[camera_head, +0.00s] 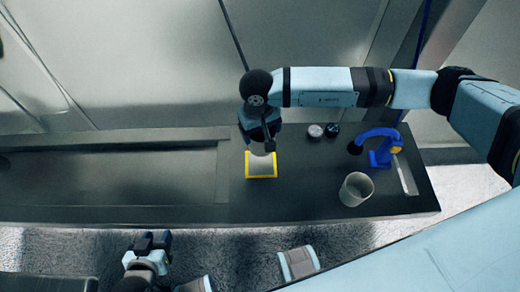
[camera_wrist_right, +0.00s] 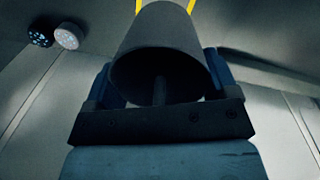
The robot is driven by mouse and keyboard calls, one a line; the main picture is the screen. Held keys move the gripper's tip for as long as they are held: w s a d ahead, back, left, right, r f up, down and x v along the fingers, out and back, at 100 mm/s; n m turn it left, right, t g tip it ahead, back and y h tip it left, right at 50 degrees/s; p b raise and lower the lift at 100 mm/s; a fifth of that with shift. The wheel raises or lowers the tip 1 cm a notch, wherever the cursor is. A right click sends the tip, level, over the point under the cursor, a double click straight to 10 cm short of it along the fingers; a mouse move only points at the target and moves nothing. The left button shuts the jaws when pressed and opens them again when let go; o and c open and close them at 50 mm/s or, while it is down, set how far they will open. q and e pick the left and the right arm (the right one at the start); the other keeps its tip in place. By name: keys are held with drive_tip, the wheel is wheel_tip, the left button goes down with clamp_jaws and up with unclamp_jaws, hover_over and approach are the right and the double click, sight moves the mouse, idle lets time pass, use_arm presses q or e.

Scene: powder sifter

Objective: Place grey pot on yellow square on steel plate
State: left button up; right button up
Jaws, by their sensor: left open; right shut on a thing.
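My right gripper (camera_head: 261,145) reaches down over the yellow square (camera_head: 261,178) on the dark surface. It is shut on the grey pot (camera_wrist_right: 158,40), a plain cylinder that fills the middle of the right wrist view, between the two fingers. Yellow edges show beyond the pot in the right wrist view. I cannot tell whether the pot touches the square. My left gripper (camera_head: 152,242) is open and empty at the bottom left of the head view, in front of the counter.
A pale grey open cylinder (camera_head: 356,189) stands at the counter's right front. A blue device (camera_head: 382,147) stands behind it. Two small round things (camera_head: 323,130) lie at the back, right of the gripper. The counter's left part (camera_head: 110,178) is clear.

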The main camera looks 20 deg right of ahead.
sight(261, 139)
wheel_tip(261, 139, down, 10)
drive_tip(key=shift+f, duration=0.1)
idle(0.4)
